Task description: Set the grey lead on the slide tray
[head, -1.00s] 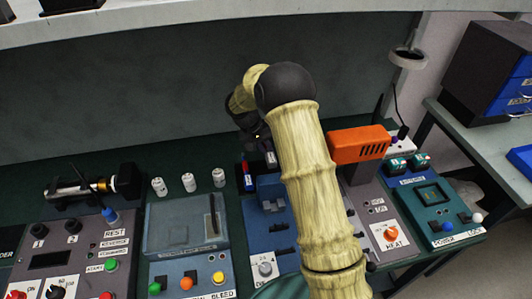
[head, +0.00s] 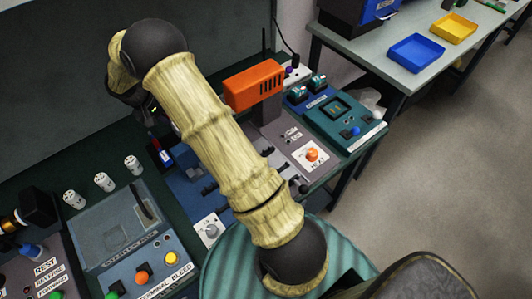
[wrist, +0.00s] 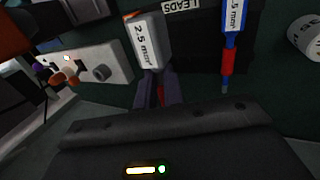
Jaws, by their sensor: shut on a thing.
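In the wrist view, a grey-white lead (wrist: 148,42) marked 2.5 mm² stands at the tips of my gripper (wrist: 158,84), which is shut on it. A blue lead (wrist: 229,45) with a red band hangs to the right, apart from the fingers, beside a LEADS label. In the head view, my gripper (head: 150,108) is dark, at the back of the bench and partly hidden by my arm. The grey lead cannot be made out there. A blue tray (head: 416,55) and a yellow tray (head: 453,28) are on the right-hand table; I cannot tell which is the slide tray.
An orange device (head: 254,88) stands on the bench right of my arm. White cylinders (head: 103,181) stand at the left by a grey control panel (head: 122,225). A teal instrument (head: 335,110) is at the bench's right end. Open floor separates bench and right-hand table (head: 385,72).

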